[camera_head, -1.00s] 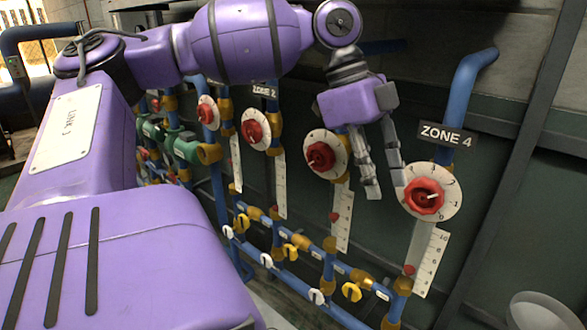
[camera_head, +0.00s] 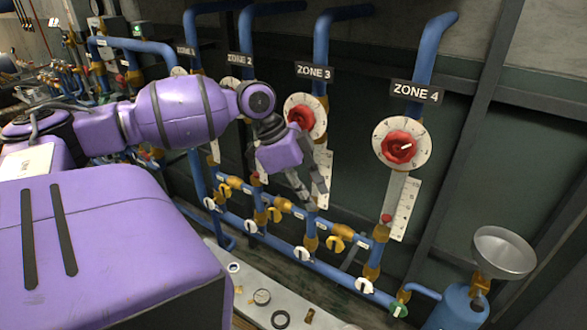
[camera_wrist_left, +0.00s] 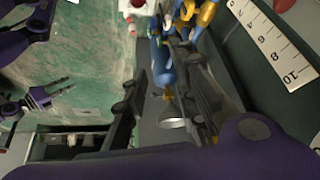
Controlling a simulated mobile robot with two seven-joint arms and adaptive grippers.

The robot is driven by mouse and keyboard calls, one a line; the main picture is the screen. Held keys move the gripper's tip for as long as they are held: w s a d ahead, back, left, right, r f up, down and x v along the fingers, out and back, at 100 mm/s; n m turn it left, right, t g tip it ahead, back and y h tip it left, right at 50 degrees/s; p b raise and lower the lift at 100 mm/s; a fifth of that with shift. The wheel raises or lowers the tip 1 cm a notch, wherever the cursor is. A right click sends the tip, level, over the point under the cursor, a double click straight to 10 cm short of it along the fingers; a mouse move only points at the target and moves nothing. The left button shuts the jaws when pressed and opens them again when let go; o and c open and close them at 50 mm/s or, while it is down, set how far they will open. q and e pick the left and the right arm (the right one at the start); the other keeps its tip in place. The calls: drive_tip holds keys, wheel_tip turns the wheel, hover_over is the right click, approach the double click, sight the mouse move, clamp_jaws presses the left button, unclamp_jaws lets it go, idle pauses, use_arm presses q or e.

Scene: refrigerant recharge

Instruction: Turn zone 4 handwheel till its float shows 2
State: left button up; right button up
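The zone 4 handwheel (camera_head: 400,148) is red with a white pointer mark, on a white numbered dial (camera_head: 381,134) below the ZONE 4 sign (camera_head: 416,93). Below it a small red float (camera_head: 387,218) sits low in its tube beside a white scale (camera_head: 405,208); the numbers are too small to read exactly. My left gripper (camera_head: 315,197) is open and empty, left of the zone 4 wheel, in front of the zone 3 scale (camera_head: 326,165). In the left wrist view my right gripper (camera_wrist_left: 72,87) appears at left, fingers apart and empty.
The red zone 3 handwheel (camera_head: 301,117) is just above my left gripper. Blue pipes with white and yellow valves (camera_head: 340,243) run below. A blue tank (camera_head: 458,308) with a metal bowl (camera_head: 504,252) stands at lower right. Small parts lie on a grey bench (camera_head: 325,322).

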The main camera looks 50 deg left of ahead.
use_arm(q)
wheel_tip(320, 180, down, 9)
drive_tip(key=s+a+n, duration=0.1)
drive_tip(key=s+a, duration=0.1)
drive_tip(key=shift+f+n+t+y, duration=0.2)
drive_tip(key=shift+n+t+y, duration=0.1)
drive_tip(key=shift+n+t, duration=0.1)
use_arm(e)
drive_tip(key=shift+w+r, duration=0.15)
drive_tip(key=shift+r, duration=0.15)
